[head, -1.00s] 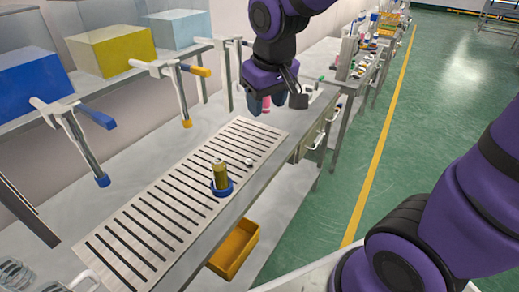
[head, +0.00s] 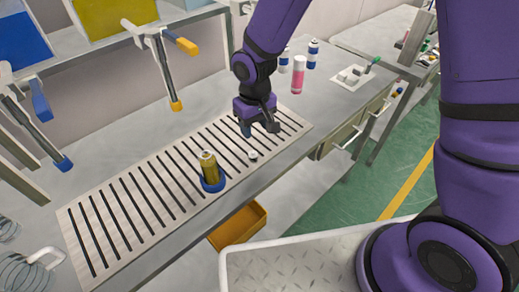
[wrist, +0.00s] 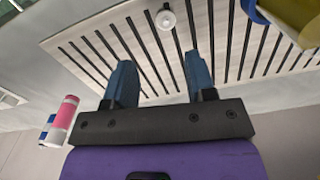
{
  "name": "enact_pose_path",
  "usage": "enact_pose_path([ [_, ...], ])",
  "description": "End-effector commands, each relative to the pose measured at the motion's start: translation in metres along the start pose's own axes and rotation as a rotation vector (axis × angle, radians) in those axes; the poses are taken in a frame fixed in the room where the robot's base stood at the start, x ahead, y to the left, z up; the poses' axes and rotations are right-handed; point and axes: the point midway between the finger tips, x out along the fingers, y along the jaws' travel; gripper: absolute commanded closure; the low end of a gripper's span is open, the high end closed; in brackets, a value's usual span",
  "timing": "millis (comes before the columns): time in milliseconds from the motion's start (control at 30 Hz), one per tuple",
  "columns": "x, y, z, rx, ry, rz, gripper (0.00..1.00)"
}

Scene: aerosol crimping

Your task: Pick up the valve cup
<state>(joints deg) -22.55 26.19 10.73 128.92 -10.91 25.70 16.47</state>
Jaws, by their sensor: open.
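The valve cup (head: 252,155) is a small pale round piece lying on the slotted board, to the right of the gold can. In the wrist view the valve cup (wrist: 166,20) is a white disc with a small centre, beyond my fingertips and roughly in line with the gap between them. My gripper (head: 259,131) points down over the board, close behind the valve cup in the head view. In the wrist view my gripper (wrist: 161,64) shows two blue fingers spread apart with nothing between them.
A gold can (head: 209,170) stands in a blue ring (head: 213,187) on the slotted board (head: 110,222). Pink and blue-white cans (head: 298,75) stand at the back. Tools hang above the board from the shelf. A yellow bin (head: 238,226) sits below the bench edge.

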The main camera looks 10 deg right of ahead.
Motion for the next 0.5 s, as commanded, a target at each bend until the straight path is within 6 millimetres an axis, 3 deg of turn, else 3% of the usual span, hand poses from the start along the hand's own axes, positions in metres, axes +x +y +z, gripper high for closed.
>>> enact_pose_path([
  [233, 0.035, -0.001, 0.001, -0.001, -0.003, 0.000, 0.49],
  [500, 0.052, -0.001, 0.000, 0.001, -0.001, 0.000, 0.49],
])
